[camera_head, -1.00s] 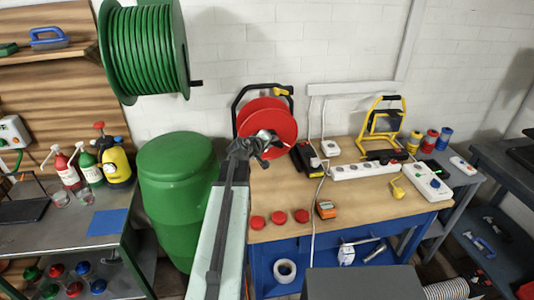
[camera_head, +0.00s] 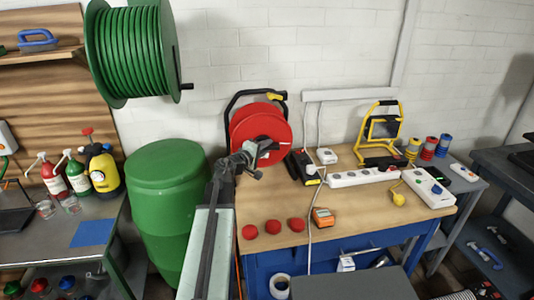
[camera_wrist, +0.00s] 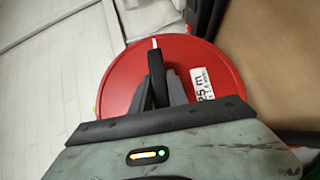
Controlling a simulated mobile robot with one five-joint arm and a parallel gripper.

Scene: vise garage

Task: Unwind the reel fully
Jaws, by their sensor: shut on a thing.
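The red cable reel (camera_head: 277,126) stands upright in its black frame at the left back of the workbench. Its red disc (camera_wrist: 120,75) fills the middle of the wrist view, with a white label reading "25 m" (camera_wrist: 201,83). My gripper (camera_head: 257,160) is at the lower left front of the disc. In the wrist view my gripper (camera_wrist: 155,55) lies against the disc face and is shut on a part of the reel, probably its crank handle. That part is mostly hidden; only a small pale tip shows beyond the fingers.
The wooden workbench (camera_head: 350,205) holds a white power strip (camera_head: 362,177), a yellow work lamp (camera_head: 382,130), red caps and an orange device (camera_head: 323,216). A green barrel (camera_head: 165,215) stands left of my arm. A green hose reel (camera_head: 135,50) hangs above it.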

